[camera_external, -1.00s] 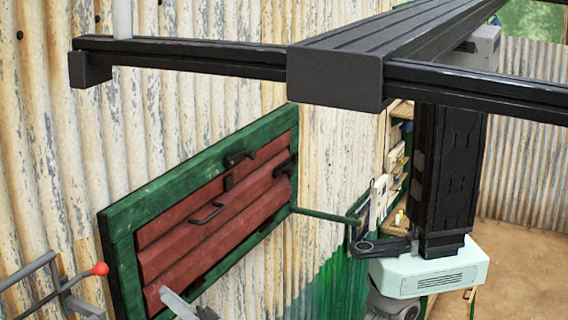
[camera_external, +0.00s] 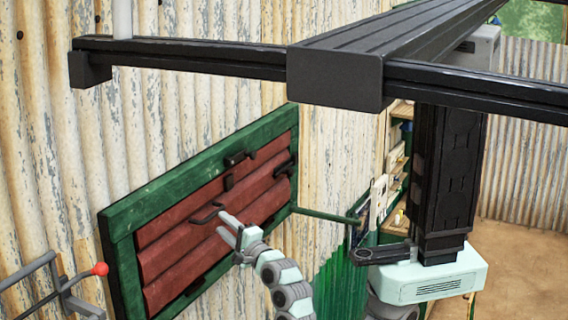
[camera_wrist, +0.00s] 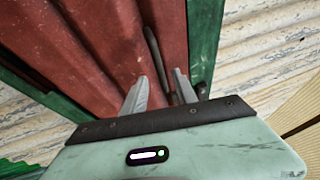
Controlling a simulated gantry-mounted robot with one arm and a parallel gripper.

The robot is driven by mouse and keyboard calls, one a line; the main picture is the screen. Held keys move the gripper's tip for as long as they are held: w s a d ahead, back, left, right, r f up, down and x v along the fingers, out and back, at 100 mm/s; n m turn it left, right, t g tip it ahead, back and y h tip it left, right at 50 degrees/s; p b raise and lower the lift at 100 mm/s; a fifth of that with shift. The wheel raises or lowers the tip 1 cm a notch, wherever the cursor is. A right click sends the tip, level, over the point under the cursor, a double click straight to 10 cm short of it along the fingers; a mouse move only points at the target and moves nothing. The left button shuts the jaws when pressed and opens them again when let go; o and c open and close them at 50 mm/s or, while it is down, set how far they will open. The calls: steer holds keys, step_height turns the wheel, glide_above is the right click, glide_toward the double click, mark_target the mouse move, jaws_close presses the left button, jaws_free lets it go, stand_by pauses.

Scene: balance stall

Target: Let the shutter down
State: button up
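The shutter (camera_external: 190,238) is a red-brown ribbed panel lying within a green frame (camera_external: 150,202) on the corrugated wall. It also fills much of the wrist view (camera_wrist: 100,45). A black bar handle (camera_external: 205,214) is on its face. My gripper (camera_external: 228,228) is at the handle's right end, with its fingers pointing at the shutter. In the wrist view, the fingers (camera_wrist: 160,84) are apart and the handle (camera_wrist: 153,50) runs lengthwise between them. I cannot tell whether they touch it.
Black fittings (camera_external: 238,158) sit near the shutter's top edge, with another at its right side (camera_external: 286,169). A green bar (camera_external: 325,215) sticks out at the frame's right. A red-knobbed lever (camera_external: 100,269) stands at lower left. Shelves (camera_external: 397,165) stand further right.

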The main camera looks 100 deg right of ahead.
mark_target(214, 215)
steer(key=shift+p+x, duration=0.7)
steer(key=shift+x, duration=2.2)
steer(key=shift+r, duration=0.1)
steer(key=shift+c, duration=0.4)
jaws_close()
